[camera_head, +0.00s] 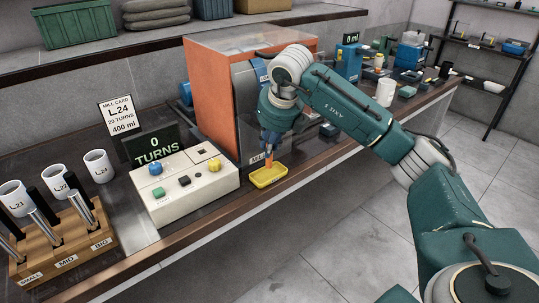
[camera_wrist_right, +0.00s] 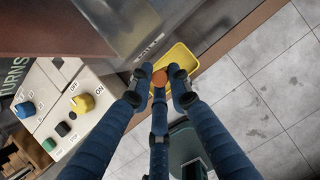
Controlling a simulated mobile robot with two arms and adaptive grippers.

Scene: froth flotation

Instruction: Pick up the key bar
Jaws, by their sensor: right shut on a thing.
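My right gripper (camera_head: 268,147) is shut on the key bar, which shows as an orange piece (camera_head: 268,160) at the fingertips. In the right wrist view the key bar (camera_wrist_right: 160,78) is a round orange end between the fingers of the gripper (camera_wrist_right: 160,90); the rest of it is hidden. A small yellow tray (camera_head: 270,179) lies right below, on the bench in front of the orange mill housing. The tray (camera_wrist_right: 190,57) also shows behind the fingertips in the right wrist view. My left gripper is not in view.
A white control box (camera_head: 185,199) with coloured knobs stands left of the tray, a "0 TURNS" display (camera_head: 154,143) behind it. The orange housing (camera_head: 212,100) stands close behind my gripper. A wooden rack (camera_head: 72,247) and white cups are at left. The bench edge runs just in front.

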